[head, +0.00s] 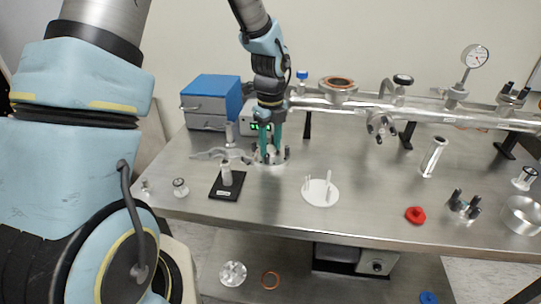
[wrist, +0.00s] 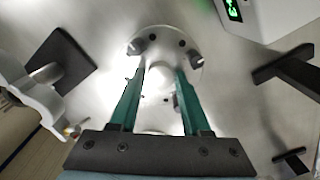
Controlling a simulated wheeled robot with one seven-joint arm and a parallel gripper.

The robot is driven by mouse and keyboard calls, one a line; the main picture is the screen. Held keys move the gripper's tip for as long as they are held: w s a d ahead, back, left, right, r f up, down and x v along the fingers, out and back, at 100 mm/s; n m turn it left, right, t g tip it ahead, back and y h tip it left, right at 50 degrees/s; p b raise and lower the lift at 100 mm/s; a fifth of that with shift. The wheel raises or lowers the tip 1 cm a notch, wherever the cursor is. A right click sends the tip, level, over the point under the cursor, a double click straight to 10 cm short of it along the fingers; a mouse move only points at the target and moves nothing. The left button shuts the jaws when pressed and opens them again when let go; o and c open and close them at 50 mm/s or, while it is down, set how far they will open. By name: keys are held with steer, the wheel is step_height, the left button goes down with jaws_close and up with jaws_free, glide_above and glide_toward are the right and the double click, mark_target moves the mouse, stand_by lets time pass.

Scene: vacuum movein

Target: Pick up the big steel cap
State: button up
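The big steel cap (wrist: 187,58) is a round, shiny steel disc with dark clamps and holes around its rim and a pale round knob at its middle. It sits on the table below my gripper (wrist: 161,76) in the wrist view. In the head view the cap (head: 270,158) is partly hidden by my gripper (head: 268,150), which points down over it. The two green fingers are apart, one on each side of the knob. Small gaps seem to show, but contact is hard to tell.
A black pad with a steel post (head: 227,185) stands close left of the cap. A white disc with pegs (head: 320,192) lies to the right. A grey box with a green display (wrist: 273,15) and steel piping (head: 350,103) stand behind. The table front is mostly clear.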

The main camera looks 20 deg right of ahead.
jaws_close()
steer(key=shift+r, duration=0.15)
